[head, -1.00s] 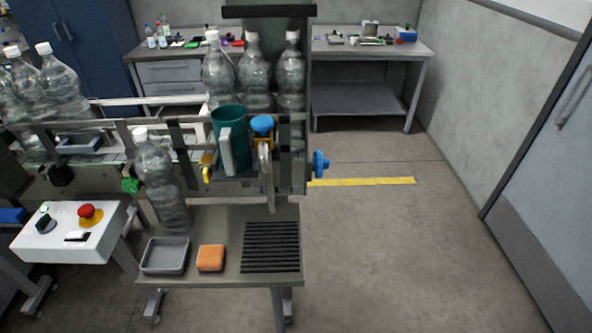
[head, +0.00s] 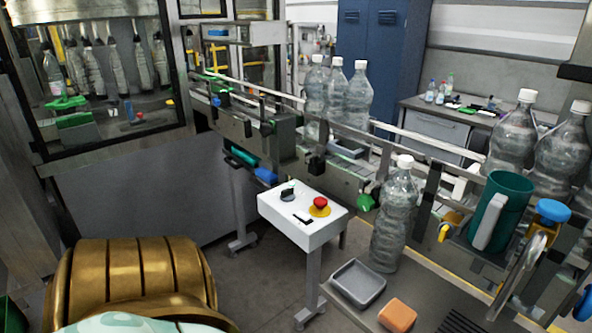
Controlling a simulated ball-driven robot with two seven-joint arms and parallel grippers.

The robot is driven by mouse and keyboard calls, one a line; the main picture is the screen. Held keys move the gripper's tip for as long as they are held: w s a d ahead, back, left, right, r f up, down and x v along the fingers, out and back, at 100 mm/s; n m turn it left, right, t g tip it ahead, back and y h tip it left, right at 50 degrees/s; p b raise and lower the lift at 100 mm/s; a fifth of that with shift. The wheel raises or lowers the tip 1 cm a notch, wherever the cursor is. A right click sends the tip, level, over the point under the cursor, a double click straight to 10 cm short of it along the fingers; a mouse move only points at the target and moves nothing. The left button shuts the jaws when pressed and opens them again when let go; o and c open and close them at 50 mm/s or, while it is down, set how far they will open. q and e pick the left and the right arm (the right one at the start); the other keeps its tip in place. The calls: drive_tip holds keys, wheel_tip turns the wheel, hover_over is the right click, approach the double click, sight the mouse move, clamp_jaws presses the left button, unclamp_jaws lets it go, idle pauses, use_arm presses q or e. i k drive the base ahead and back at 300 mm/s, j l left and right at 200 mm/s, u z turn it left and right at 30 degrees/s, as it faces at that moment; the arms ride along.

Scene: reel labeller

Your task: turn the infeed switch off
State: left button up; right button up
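The white control box (head: 302,214) stands on a post in the middle of the head view. Its sloped top carries a black rotary switch (head: 287,195) on the left, a red mushroom button (head: 320,204) on a yellow disc, and a small black-and-white rocker or label (head: 303,219) in front. Which of these is the infeed switch I cannot tell, nor can I read any marking. Neither of my grippers shows. A large gold rounded part and a pale green part, probably mine, fill the lower left corner.
A conveyor (head: 340,170) with clear bottles (head: 357,95) runs behind the box. On the bench at right are a grey tray (head: 358,284), an orange sponge (head: 397,315) and a bottle (head: 394,222). A glazed machine (head: 110,160) stands left. Floor shows between machine and box.

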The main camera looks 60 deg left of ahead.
sight(287, 195)
drive_tip(key=u, duration=1.85)
drive_tip(key=j, duration=0.1)
